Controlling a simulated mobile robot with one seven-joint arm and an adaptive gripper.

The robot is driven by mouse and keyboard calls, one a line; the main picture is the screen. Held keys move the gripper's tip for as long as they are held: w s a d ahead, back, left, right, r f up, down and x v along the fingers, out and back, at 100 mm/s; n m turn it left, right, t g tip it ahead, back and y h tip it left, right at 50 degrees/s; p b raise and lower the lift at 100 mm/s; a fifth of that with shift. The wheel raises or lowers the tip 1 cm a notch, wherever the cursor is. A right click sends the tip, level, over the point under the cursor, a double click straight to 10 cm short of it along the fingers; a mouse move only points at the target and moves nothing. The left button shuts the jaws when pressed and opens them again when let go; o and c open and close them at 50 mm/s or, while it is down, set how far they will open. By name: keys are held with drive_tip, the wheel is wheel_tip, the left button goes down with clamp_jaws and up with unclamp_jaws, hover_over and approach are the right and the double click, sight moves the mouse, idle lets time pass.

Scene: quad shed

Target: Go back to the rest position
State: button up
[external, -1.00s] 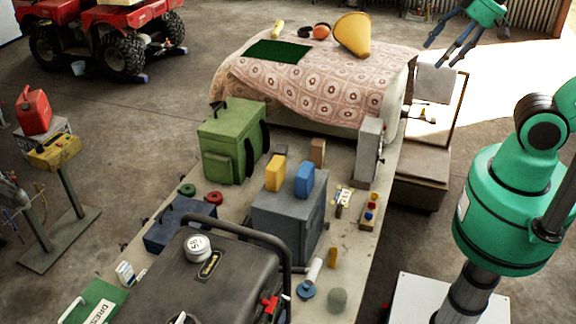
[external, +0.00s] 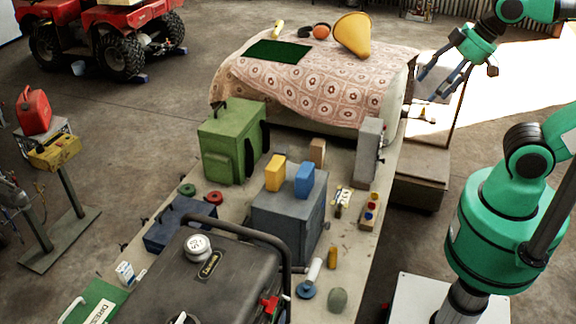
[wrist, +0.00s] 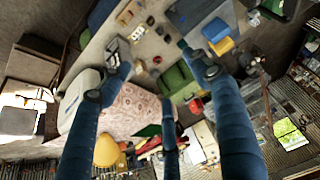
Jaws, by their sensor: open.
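My gripper (external: 447,84) is in the upper right of the external view, raised in the air to the right of the cloth-covered table. Its dark blue fingers are spread apart with nothing between them. In the wrist view the fingers (wrist: 160,110) reach up the picture, apart and empty. My green arm comes in from the right edge of the external view, and its base stands at the lower right.
A long bench (external: 345,262) holds a grey box (external: 290,215), a green bag (external: 228,145) and several small items. Behind it, a patterned cloth (external: 325,92) carries a yellow cone (external: 353,36). A wooden stand (external: 420,178) is below my gripper.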

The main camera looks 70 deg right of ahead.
wheel_tip(320, 180, down, 9)
drive_tip(key=b, duration=0.7)
drive_tip(key=shift+r, duration=0.15)
